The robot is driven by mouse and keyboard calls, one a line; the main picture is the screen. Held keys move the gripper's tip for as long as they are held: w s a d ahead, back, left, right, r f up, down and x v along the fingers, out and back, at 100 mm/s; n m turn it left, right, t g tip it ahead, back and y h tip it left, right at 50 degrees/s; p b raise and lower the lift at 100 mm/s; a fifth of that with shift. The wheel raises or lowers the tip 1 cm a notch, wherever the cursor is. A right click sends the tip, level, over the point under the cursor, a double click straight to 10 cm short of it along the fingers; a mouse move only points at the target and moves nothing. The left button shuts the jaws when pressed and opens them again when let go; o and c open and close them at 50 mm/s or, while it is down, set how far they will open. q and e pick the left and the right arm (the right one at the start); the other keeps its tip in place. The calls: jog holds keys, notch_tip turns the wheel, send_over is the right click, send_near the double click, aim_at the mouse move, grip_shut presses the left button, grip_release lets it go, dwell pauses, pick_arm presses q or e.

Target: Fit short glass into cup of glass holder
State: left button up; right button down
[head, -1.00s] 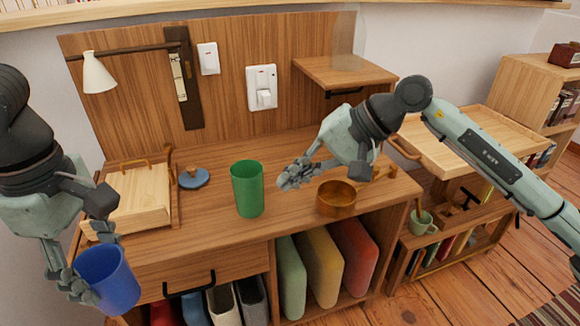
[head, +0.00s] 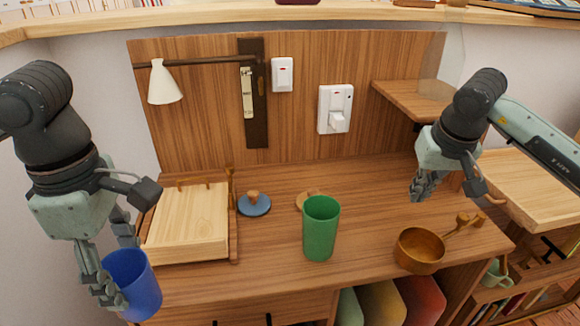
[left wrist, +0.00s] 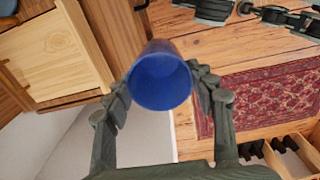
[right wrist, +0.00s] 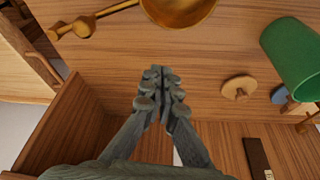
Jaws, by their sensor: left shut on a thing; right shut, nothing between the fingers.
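A blue glass (head: 134,285) is gripped between the fingers of my left gripper (head: 118,270), in front of the desk's left end. In the left wrist view the blue glass (left wrist: 159,82) has its open mouth towards the camera. A taller green glass (head: 320,230) stands upright on the desk. A brown round cup with a side handle (head: 419,252) sits near the desk's front right; I cannot tell if it is the glass holder. My right gripper (head: 420,192) is shut and empty, above the desk behind the brown cup. Its closed fingers (right wrist: 158,75) show in the right wrist view.
A wooden tray box (head: 187,225) stands at the desk's left. A blue knobbed disc (head: 254,205) and a tan knobbed disc (head: 309,199) lie behind the green glass. A small shelf (head: 405,98) juts from the back panel. The desk's back middle is clear.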

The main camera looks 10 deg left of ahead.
aim_at(416, 235)
pick_arm(q)
jog(key=shift+r, duration=0.1)
pick_arm(e)
jog(key=x, duration=0.6)
jog(key=shift+s+a, duration=0.1)
pick_arm(q)
jog(key=shift+r+p, duration=0.4)
pick_arm(e)
jog(key=s, duration=0.3)
jog(key=shift+s+d+r, duration=0.25)
jog(key=shift+r, duration=0.1)
jog(key=shift+s, duration=0.25)
pick_arm(q)
jog(key=shift+f+b, duration=0.6)
jog(key=shift+f, duration=0.05)
pick_arm(e)
jog(key=shift+s+d+f+n, duration=0.2)
jog(key=shift+s+d+n, duration=0.1)
jog(key=shift+s+d, duration=0.1)
pick_arm(q)
jog(key=shift+f, duration=0.25)
pick_arm(e)
jog(key=shift+s+d+n, duration=0.2)
jog(key=shift+s+n, duration=0.2)
jog(key=shift+s, duration=0.15)
pick_arm(q)
jog(key=shift+w, duration=0.1)
pick_arm(e)
jog(key=shift+y, duration=0.3)
jog(key=shift+s, duration=0.1)
